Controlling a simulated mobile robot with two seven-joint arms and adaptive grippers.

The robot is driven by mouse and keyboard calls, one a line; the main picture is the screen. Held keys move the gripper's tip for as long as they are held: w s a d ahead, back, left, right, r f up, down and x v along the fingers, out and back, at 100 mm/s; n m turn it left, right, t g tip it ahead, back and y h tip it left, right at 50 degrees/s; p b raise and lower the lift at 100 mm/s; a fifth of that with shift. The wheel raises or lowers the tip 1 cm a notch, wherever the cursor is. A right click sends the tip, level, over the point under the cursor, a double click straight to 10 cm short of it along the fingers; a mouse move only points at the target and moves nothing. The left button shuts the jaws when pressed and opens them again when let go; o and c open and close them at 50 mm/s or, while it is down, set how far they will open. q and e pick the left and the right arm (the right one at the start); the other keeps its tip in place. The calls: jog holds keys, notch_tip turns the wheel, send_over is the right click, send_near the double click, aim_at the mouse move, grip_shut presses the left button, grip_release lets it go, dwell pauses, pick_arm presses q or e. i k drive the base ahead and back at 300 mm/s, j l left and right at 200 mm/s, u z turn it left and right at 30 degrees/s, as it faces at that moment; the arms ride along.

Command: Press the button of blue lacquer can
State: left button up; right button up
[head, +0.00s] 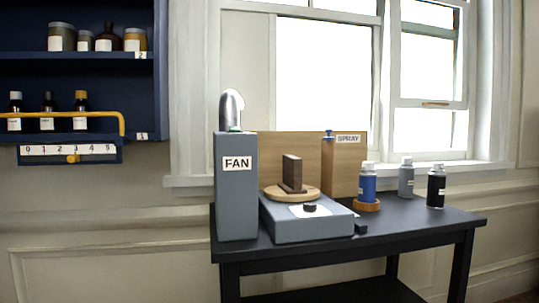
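Neither of my grippers shows in the head view.
A grey FAN box (236,195) with a silver curved top stands at the table's left. A grey turntable box (300,226) carries a dark block (292,172) on a wooden disc. A wooden SPRAY panel (345,168) stands behind. Bottle shelves (85,95) hang at left.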

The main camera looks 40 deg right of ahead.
aim_at(367, 166)
jog(key=l+z, duration=0.2)
jog(key=l, duration=0.25)
jog(key=i+l+z, duration=0.15)
jog(key=l, duration=0.3)
jog(key=i+l+z, duration=0.2)
jog(key=l, duration=0.25)
jog(key=l+z, duration=0.2)
jog(key=l, duration=0.25)
jog(key=i+l+z, duration=0.3)
jog(key=i+l, duration=0.35)
jog(key=i, duration=0.15)
